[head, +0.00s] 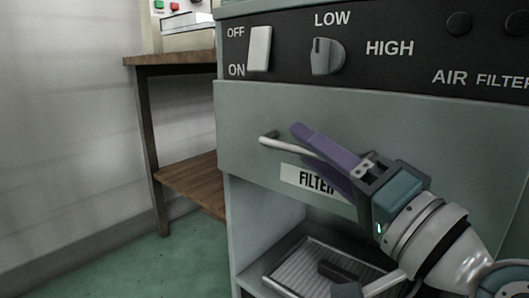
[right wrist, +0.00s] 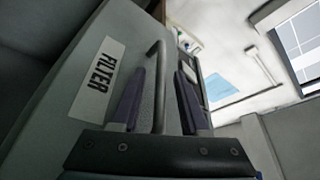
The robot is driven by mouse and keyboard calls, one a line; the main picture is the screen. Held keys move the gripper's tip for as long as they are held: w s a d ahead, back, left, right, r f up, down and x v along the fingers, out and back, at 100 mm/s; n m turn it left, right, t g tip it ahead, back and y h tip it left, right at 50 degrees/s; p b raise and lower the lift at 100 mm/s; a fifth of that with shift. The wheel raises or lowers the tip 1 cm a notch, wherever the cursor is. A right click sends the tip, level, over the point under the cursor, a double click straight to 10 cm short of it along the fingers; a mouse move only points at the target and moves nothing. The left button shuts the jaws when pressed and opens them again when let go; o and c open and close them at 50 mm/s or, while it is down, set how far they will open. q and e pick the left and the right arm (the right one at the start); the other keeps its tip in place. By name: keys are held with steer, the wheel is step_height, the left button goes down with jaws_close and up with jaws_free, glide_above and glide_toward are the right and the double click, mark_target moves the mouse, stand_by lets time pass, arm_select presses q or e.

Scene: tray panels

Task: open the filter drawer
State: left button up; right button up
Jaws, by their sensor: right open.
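The filter drawer (head: 245,125) is a grey front panel under the black control strip, with a white "FILTER" label (head: 302,179). It looks shut in the head view. Its metal bar handle (head: 270,139) runs across the front above the label. My right gripper (head: 312,146) reaches in from the lower right, its purple fingers open at the handle and hiding part of it. In the right wrist view, the handle (right wrist: 160,85) stands between the two open fingers (right wrist: 160,90), with a gap on either side. The left gripper is not in view.
The control strip above holds a white switch (head: 259,48) and a dial (head: 325,57). Below the drawer is an open bay with a ribbed tray (head: 311,270). A wooden shelf table (head: 170,58) stands at the left. The green floor (head: 150,272) in front of it is clear.

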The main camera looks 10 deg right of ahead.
steer(key=shift+c, duration=0.4)
jaws_close()
stand_by(0.9)
